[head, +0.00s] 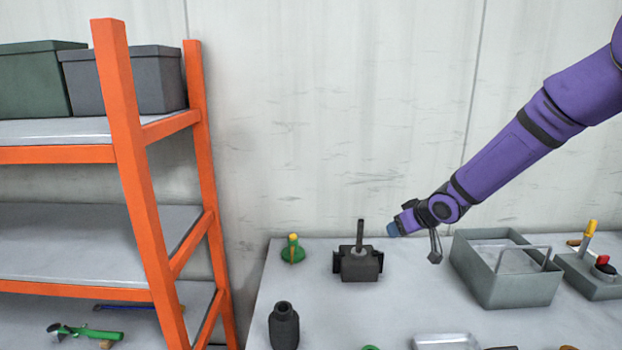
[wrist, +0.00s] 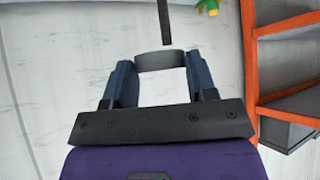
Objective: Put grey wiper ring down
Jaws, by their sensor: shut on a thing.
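The grey wiper ring (wrist: 160,60) is gripped between the two blue fingertips of my gripper (wrist: 160,66) in the wrist view. In the head view my gripper (head: 394,229) is above the table, to the right of a dark block (head: 359,264) with an upright threaded screw (head: 360,236). The ring cannot be made out in the head view. The screw also shows in the wrist view (wrist: 165,22), beyond the ring and apart from it.
A green part with a yellow top (head: 292,251) and a dark bottle-shaped part (head: 284,328) stand on the table's left. A grey open box with a handle (head: 515,291) stands to the right. An orange-framed shelf (head: 140,180) is at the left. Bare table (head: 400,300) lies between.

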